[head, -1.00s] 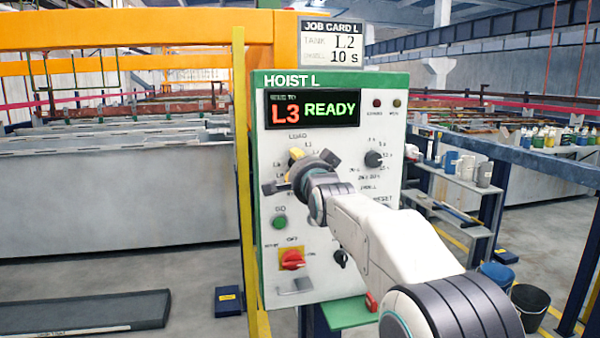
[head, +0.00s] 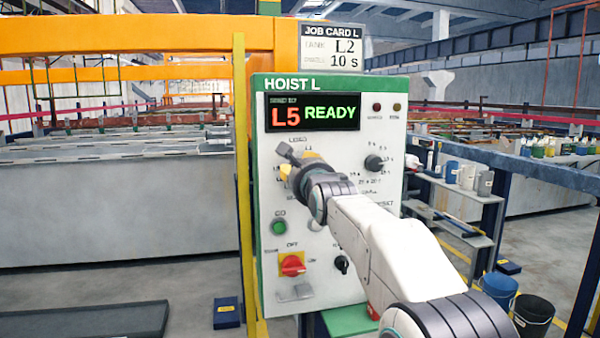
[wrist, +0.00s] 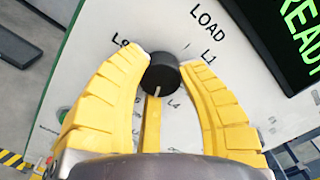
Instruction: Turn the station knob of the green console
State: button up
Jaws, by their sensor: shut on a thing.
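The green-framed console (head: 330,90), headed HOIST L, stands upright in the head view. Its display (head: 312,112) reads L5 and READY. The station knob is a black round knob (wrist: 160,74) with a white pointer line, with LOAD, L1 and L4 among the labels around it in the wrist view. My gripper (wrist: 160,65) is shut on this knob, its yellow fingers on either side. In the head view my gripper (head: 298,163) and wrist hide the knob and most of its labels. The job card (head: 333,45) on top reads L2 and 10 s.
A second black knob (head: 374,163) is at the right on the panel. A green button (head: 279,227) and a red switch (head: 292,264) are lower left. A yellow post (head: 244,190) runs along the console's left side. Buckets (head: 533,312) stand on the floor at right.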

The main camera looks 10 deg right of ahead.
jog(key=m, duration=0.6)
jog(key=m+b, duration=0.1)
jog(key=m, duration=0.2)
jog(key=shift+r, duration=0.4)
jog(key=shift+m, duration=0.3)
jog(key=o, duration=0.8)
jog(key=shift+c, duration=0.2)
jog(key=o, duration=0.5)
jog(key=shift+w+f, duration=0.1)
jog(key=shift+f, duration=0.15)
jog(key=shift+c, duration=0.2)
jog(key=s, duration=1.2)
